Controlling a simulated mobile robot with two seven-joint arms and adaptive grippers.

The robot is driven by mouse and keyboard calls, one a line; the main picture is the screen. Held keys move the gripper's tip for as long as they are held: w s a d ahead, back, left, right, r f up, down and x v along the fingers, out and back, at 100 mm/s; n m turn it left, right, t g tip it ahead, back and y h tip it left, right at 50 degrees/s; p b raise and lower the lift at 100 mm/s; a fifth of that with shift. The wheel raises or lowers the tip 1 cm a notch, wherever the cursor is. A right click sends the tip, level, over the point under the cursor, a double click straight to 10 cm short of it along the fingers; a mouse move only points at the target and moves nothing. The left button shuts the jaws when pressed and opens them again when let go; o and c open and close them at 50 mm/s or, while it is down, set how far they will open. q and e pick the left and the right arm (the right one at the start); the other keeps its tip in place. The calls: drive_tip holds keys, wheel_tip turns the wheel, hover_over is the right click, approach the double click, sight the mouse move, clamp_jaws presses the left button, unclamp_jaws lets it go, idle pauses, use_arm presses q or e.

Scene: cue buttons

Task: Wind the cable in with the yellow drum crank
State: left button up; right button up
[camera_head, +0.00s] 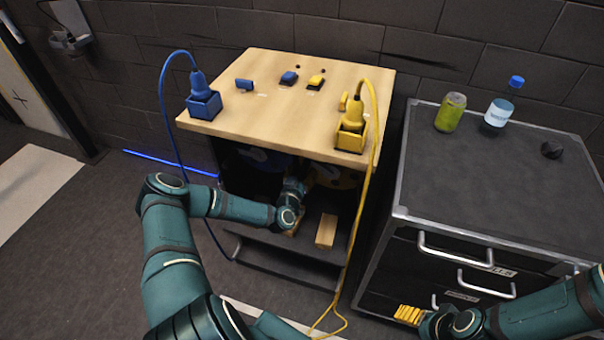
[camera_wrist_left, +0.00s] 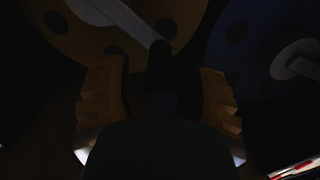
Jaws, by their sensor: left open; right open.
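The yellow drum (camera_head: 338,178) sits in the dark space under the wooden top, right of the blue drum (camera_head: 268,160). The left wrist view is very dark; the yellow drum (camera_wrist_left: 75,30) is at its upper left, with a grey crank arm (camera_wrist_left: 118,18) across it. My left gripper (camera_wrist_left: 160,80) is open, its fingers either side of a dark crank handle (camera_wrist_left: 160,58); contact cannot be told. In the head view its fingers are mostly hidden under the top. The yellow cable (camera_head: 362,210) runs from the yellow plug down to the floor. My right gripper (camera_head: 410,315) is open by the drawers.
A wooden block (camera_head: 326,231) lies on the lower shelf near my left wrist. The blue cable (camera_head: 170,130) hangs at the left. A grey drawer cabinet (camera_head: 480,190) with a can (camera_head: 451,112) and bottle (camera_head: 502,105) stands right.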

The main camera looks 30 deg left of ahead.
use_arm(q)
drive_tip(key=shift+c, duration=0.5)
clamp_jaws()
drive_tip(key=shift+w+d+r+m, duration=0.1)
drive_tip(key=shift+r+m, duration=0.2)
use_arm(e)
drive_tip(key=shift+s+r, duration=0.15)
drive_tip(key=shift+r, duration=0.05)
